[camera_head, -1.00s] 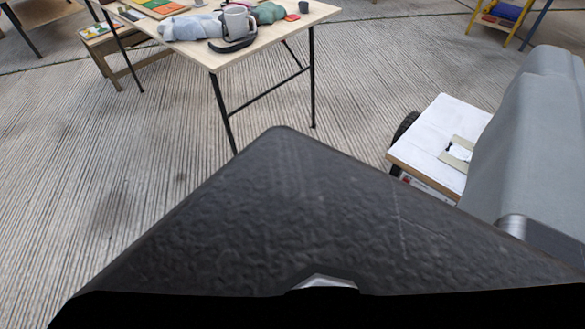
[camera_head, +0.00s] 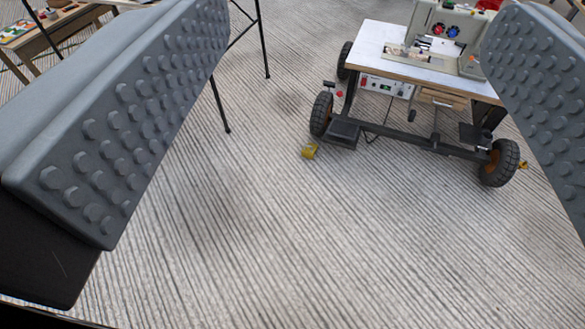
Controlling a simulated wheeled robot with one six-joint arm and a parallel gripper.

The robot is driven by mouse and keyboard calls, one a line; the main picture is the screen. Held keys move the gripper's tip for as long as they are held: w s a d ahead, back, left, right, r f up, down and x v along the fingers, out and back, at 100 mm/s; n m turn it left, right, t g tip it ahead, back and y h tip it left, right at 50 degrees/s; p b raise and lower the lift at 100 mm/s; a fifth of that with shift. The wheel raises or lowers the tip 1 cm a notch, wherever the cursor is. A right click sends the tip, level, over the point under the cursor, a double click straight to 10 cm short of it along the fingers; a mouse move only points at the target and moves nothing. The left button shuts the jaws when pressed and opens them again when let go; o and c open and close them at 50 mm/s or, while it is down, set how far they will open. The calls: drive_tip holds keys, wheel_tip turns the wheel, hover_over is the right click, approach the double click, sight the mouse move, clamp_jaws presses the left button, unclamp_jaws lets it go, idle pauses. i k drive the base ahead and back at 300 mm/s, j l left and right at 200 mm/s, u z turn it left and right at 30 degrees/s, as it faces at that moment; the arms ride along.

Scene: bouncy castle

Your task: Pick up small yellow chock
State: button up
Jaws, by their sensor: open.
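A small yellow chock (camera_head: 309,151) lies on the ribbed floor just in front of the left front wheel of a wheeled machine table. A second small yellow piece (camera_head: 523,165) shows beside the right front wheel, partly hidden by that wheel. My gripper (camera_head: 350,60) is open and empty, with studded grey pads at the left and right of the view. The chock is seen between the pads, well beyond them and down on the floor.
The machine table (camera_head: 440,75) stands on black wheels and carries a grey-green machine (camera_head: 450,30). A small red thing (camera_head: 339,93) is near the left wheels. Dark table legs (camera_head: 218,103) stand at left. The floor in front of the machine table is clear.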

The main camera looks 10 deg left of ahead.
sight(309, 151)
drive_tip(key=k+j, duration=0.1)
drive_tip(key=i+j+z, duration=0.25)
drive_tip(key=i+j, duration=0.4)
drive_tip(key=i, duration=0.35)
drive_tip(key=i+j+z, duration=0.2)
drive_tip(key=i+j, duration=0.6)
drive_tip(key=i, duration=0.15)
